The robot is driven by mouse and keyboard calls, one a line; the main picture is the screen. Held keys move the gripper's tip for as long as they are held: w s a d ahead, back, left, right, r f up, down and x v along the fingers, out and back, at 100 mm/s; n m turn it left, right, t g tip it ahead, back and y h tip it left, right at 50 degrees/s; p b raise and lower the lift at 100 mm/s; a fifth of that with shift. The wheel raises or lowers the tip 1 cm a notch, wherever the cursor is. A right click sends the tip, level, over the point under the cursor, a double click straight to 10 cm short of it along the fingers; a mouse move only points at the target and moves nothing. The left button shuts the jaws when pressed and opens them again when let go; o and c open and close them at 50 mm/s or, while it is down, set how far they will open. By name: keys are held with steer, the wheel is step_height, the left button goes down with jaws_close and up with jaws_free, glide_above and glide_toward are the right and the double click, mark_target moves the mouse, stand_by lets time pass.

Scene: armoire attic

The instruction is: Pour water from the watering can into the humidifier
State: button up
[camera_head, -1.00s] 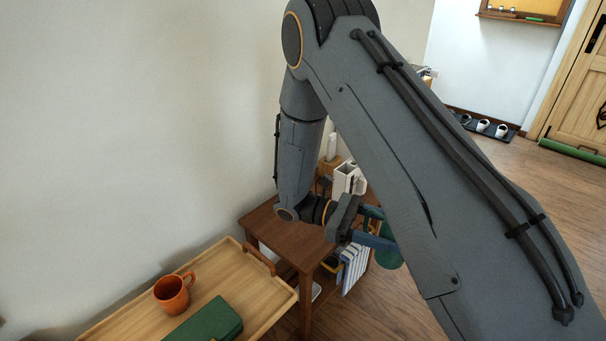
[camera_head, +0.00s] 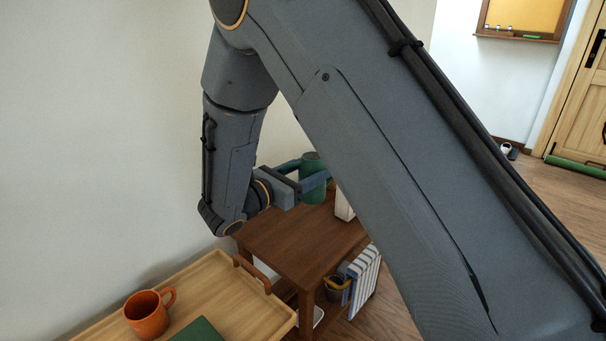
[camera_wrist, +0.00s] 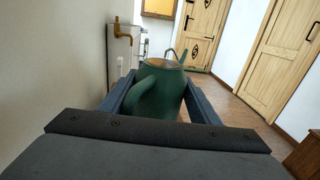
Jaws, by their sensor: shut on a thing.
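The green watering can (camera_head: 314,180) is held in my gripper (camera_head: 312,184) above the far part of the brown wooden side table. My arm hides part of it in the head view. In the wrist view the can (camera_wrist: 158,92) stands roughly upright between my two fingers, its handle towards the camera and its thin spout pointing away. My gripper (camera_wrist: 160,100) is shut on it. I cannot make out the humidifier for certain. A white object (camera_head: 343,206) shows partly behind my arm at the table's right side.
The wooden side table (camera_head: 283,240) has clear space on its near top. A wooden tray (camera_head: 228,285) with an orange mug (camera_head: 148,314) is nearer. The wall is close on the left. A brass tap (camera_wrist: 122,30) shows in the wrist view.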

mark_target(301, 179)
steer(key=shift+w+a+r+n+t+y+b, duration=0.15)
steer(key=shift+w+a+n+t+y, duration=0.1)
steer(key=shift+a, duration=0.3)
steer(key=shift+w+a+r+n+t+y+b, duration=0.15)
steer(key=shift+w+a+t, duration=0.1)
steer(key=shift+a, duration=0.3)
step_height(301, 179, down, 5)
steer(key=b, duration=0.4)
steer(key=shift+s+r+p, duration=0.1)
steer(key=shift+r+p, duration=0.55)
steer(key=shift+p, duration=0.3)
steer(key=r+p, duration=0.1)
steer(key=g+y+p, duration=0.1)
steer(key=p, duration=0.1)
steer(key=shift+a+r+m, duration=0.15)
steer(key=shift+r+m, duration=0.2)
steer(key=shift+m, duration=0.05)
steer(key=shift+y, duration=0.4)
steer(key=shift+f+n+t+h+b, duration=0.3)
steer(key=shift+f+h+b, duration=0.5)
steer(key=shift+f, duration=0.5)
steer(key=shift+s+r+p, duration=0.1)
steer(key=shift+r+p, duration=0.3)
steer(key=shift+p, duration=0.1)
